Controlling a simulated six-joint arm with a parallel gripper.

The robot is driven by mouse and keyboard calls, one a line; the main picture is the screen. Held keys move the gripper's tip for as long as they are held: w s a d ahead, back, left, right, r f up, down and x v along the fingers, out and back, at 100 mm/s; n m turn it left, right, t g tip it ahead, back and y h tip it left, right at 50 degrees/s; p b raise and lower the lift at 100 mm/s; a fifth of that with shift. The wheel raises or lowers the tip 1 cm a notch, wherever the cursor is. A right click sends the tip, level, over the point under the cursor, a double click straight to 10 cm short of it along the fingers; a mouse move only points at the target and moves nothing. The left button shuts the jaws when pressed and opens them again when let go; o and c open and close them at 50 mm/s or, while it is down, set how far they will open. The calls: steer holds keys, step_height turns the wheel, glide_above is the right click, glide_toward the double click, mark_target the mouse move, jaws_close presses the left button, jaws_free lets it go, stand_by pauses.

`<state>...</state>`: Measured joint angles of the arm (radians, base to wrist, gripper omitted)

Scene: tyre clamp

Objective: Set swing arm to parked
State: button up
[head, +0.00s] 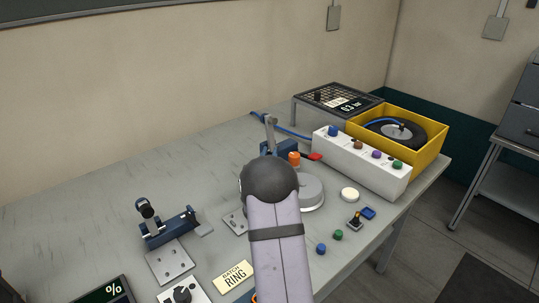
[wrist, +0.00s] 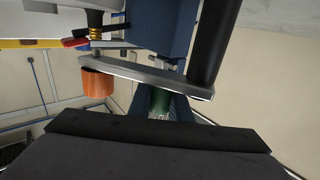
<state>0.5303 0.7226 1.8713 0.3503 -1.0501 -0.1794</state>
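The swing arm appears to be the flat grey bar (wrist: 150,76) in the wrist view. An orange cylinder (wrist: 97,87) hangs at its left end and a black upright bar (wrist: 212,45) meets its right end. In the head view the orange cylinder (head: 294,158) shows beside a blue block (head: 266,147) and a grey lever (head: 271,128), above a round grey disc (head: 311,190). My arm's dark rounded end covers much of this spot. My gripper (wrist: 160,135) shows as a dark edge low in the wrist view, close to the bar; its finger gap and any contact are unclear.
A white box with coloured knobs (head: 360,164) and a yellow bin with a tyre (head: 438,150) stand right of the disc. A blue clamp (head: 172,228) stands at left. Loose buttons and a small joystick (head: 355,220) lie at front right. The back-left table is clear.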

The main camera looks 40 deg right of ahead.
jaws_close()
steer(key=shift+s+m, duration=0.1)
steer(key=shift+m, duration=0.2)
steer(key=s+m+g+h, duration=0.1)
steer(key=m+g, duration=0.1)
steer(key=g, duration=0.1)
steer(key=s+m+g+h, duration=0.1)
steer(key=m+g+h, duration=0.1)
steer(key=g, duration=0.2)
steer(key=s+m+g+h, duration=0.1)
steer(key=m+g, duration=0.1)
steer(key=g, duration=0.1)
steer(key=shift+s+a+m+h+b, duration=0.15)
steer(key=shift+a+m+h+b, duration=0.15)
steer(key=shift+a+m, duration=0.1)
steer(key=shift+s+a+m+g+y+b, duration=0.2)
steer(key=shift+s+a+m+g+b, duration=0.15)
steer(key=shift+m+g, duration=0.8)
steer(key=shift+s+a+m+g+y+b, duration=0.2)
steer(key=shift+s+m+g+b, duration=0.3)
steer(key=shift+g, duration=1.15)
steer(key=shift+s+a+m+g+y+b, duration=0.2)
steer(key=shift+a+m+g+b, duration=0.15)
steer(key=shift+m+g, duration=0.85)
steer(key=shift+s+a+m+g+y+b, duration=0.15)
steer(key=shift+m+g+y+b, duration=0.25)
steer(key=shift+g, duration=0.7)
steer(key=shift+a+r+g, duration=0.1)
steer(key=shift+r+g, duration=0.05)
steer(key=shift+g, duration=0.15)
